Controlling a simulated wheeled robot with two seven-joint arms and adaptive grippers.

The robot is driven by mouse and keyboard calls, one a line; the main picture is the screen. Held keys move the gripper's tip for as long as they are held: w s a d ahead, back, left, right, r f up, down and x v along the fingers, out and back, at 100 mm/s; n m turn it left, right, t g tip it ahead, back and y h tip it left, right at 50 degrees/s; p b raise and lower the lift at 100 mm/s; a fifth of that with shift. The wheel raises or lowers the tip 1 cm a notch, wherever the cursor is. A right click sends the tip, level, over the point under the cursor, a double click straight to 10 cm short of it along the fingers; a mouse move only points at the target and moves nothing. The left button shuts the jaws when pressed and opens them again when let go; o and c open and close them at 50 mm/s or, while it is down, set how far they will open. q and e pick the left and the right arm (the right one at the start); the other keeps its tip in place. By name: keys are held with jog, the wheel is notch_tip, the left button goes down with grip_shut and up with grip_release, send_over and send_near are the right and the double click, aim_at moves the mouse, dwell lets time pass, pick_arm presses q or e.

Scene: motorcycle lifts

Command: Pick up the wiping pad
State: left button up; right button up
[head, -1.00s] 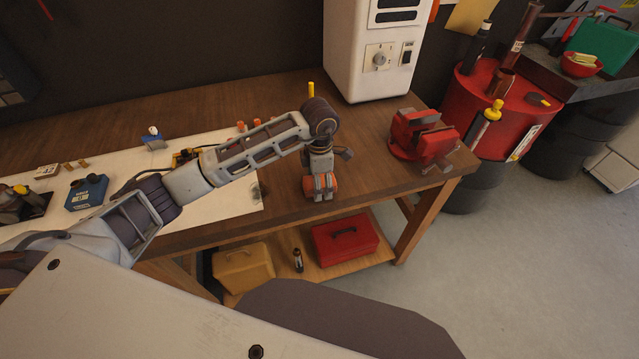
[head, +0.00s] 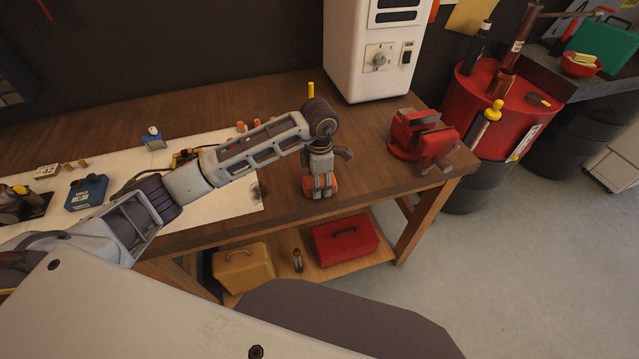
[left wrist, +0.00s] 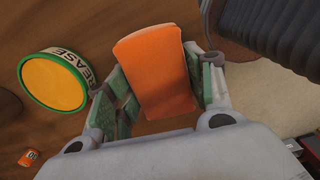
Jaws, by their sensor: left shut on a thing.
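The wiping pad is an orange block (left wrist: 158,75). In the left wrist view it sits between the green-lined fingers of my left gripper (left wrist: 155,88), which is shut on it. In the head view my left gripper (head: 322,190) points down over the front part of the wooden workbench. Orange parts of the pad (head: 307,185) show beside the fingers. I cannot tell whether the pad touches the bench top. My right gripper is in neither view.
A grease can (left wrist: 54,80) stands left of the gripper in the wrist view. A red vise (head: 424,138) is at the bench's right corner, and a white machine (head: 372,55) stands behind. A pale mat (head: 215,205) lies left. The bench's front edge is close.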

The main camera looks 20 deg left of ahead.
pick_arm(q)
jog(key=shift+r, duration=0.15)
jog(key=shift+r+b, duration=0.85)
jog(key=shift+r, duration=4)
